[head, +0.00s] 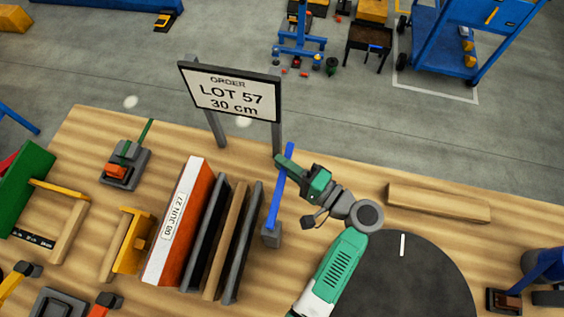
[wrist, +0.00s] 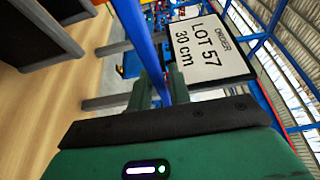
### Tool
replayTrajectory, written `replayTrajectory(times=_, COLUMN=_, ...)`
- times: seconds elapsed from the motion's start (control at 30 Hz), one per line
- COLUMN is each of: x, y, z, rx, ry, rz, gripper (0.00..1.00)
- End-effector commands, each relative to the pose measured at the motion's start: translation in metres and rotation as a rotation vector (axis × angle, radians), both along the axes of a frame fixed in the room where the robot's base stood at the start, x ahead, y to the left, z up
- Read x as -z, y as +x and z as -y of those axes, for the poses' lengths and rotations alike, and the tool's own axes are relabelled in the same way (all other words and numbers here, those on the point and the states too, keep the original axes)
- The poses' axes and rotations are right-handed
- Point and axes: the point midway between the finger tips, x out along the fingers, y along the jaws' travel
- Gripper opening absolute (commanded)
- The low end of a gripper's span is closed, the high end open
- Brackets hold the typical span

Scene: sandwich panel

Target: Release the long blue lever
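The long blue lever (head: 275,200) stands up, slightly tilted, from a small grey base (head: 271,235) to the right of the row of panels. My gripper (head: 288,163) is at the lever's upper part, just below its top end. In the wrist view the lever (wrist: 138,32) runs down between the green fingers (wrist: 158,92), which sit close against both its sides. The gripper looks shut on the lever. The exact contact is partly hidden by the fingers and the gripper body.
An order sign (head: 230,92) reading "LOT 57 30 cm" stands behind the lever. Upright panels (head: 178,222) stand close on the left. A shorter green lever (head: 146,132) is farther left. A wooden block (head: 438,203) lies to the right on the wooden table (head: 345,170).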

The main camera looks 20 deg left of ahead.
Motion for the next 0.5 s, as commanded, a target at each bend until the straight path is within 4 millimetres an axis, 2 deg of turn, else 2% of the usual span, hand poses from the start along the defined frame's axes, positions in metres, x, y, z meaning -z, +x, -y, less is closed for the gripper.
replayTrajectory(times=0.33, x=0.0, y=-0.001, z=0.001, rx=-0.002, ry=0.0, rz=0.0, gripper=0.32)
replayTrajectory(times=0.5, x=0.001, y=-0.008, z=0.029, rx=0.002, ry=0.0, rz=0.0, gripper=0.32)
